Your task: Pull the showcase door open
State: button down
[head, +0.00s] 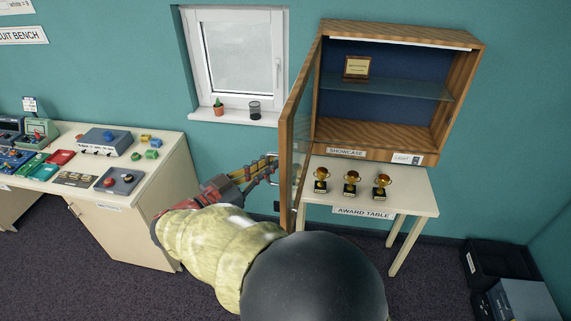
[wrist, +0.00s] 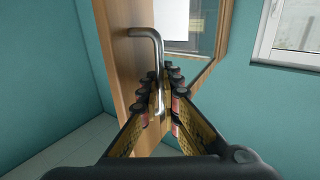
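The wooden showcase (head: 455,95) hangs on the teal wall above the award table, its inside in view. Its glass-paned door (head: 287,135) is hinged at the left and stands swung far out from the cabinet. A metal bar handle (wrist: 157,60) is on the door's outer face; it also shows in the head view (head: 274,181). My gripper (head: 272,168) is at the handle, on the door's left side. In the wrist view its two fingers (wrist: 160,92) stand on either side of the handle bar, close to it. Whether they press on it is hard to tell.
The award table (head: 420,196) with three gold trophies (head: 351,183) stands below the showcase. A plaque (head: 357,67) is on the glass shelf. A bench (head: 150,185) with electronics is at the left, and dark boxes (head: 500,262) are at the lower right.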

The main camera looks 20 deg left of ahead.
jog(key=shift+a, duration=0.95)
jog(key=c, duration=2.3)
grip_release()
jog(key=shift+s+r, duration=0.1)
jog(key=v, duration=1.2)
jog(key=shift+a, duration=0.15)
